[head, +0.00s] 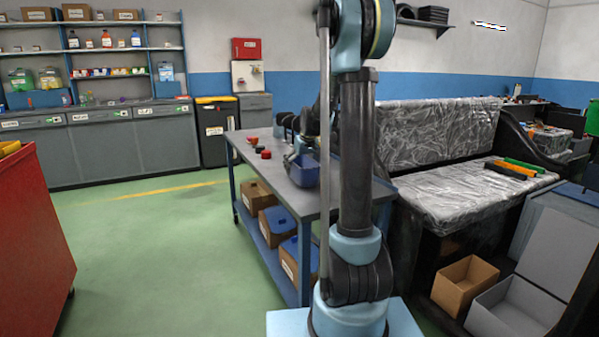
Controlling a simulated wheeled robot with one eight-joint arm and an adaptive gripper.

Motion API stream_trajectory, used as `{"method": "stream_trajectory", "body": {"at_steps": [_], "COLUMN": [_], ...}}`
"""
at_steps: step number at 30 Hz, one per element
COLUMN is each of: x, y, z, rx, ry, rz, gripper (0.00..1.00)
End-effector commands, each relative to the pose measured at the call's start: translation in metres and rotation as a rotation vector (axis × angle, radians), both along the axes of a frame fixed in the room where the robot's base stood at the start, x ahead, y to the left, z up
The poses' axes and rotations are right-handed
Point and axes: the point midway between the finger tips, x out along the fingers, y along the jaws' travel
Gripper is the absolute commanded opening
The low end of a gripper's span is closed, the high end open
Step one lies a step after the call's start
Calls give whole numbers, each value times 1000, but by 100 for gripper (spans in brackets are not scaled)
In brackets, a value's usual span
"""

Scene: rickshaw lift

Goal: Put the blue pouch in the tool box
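A blue object (305,174) that looks like the pouch is on or just above the grey worktable, left of my arm's upright link. My gripper (294,158) is at its upper left edge, pointing down. The gripper is small and dark here, so I cannot tell whether its fingers are closed on the object or only beside it. An open grey box with a raised lid (515,308), which may be the tool box, stands at the lower right. Its visible inside looks empty.
Small red and black items (256,158) lie on the worktable (245,142). Cartons (258,197) with blue tops sit on its lower shelf. An open cardboard box (465,284) is beside the grey box. A plastic-wrapped seat (455,200) stands right. Green floor (150,250) is clear left.

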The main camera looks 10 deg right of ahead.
Motion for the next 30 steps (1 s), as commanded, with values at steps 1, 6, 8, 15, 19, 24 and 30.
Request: {"method": "stream_trajectory", "body": {"at_steps": [1,6,8,15,19,24,30], "x": [-3,-13,-17,-31,-36,-42,-87], "y": [-1,-4,-5,-9,-10,-11,-12], "z": [6,32,42,79,93,101,100], "rx": [0,0,0,0,0,0,-1], "ry": [0,0,0,0,0,1,21], "rz": [0,0,0,2,2,1,-23], "gripper": [98,98,98,98,98,98,98]}}
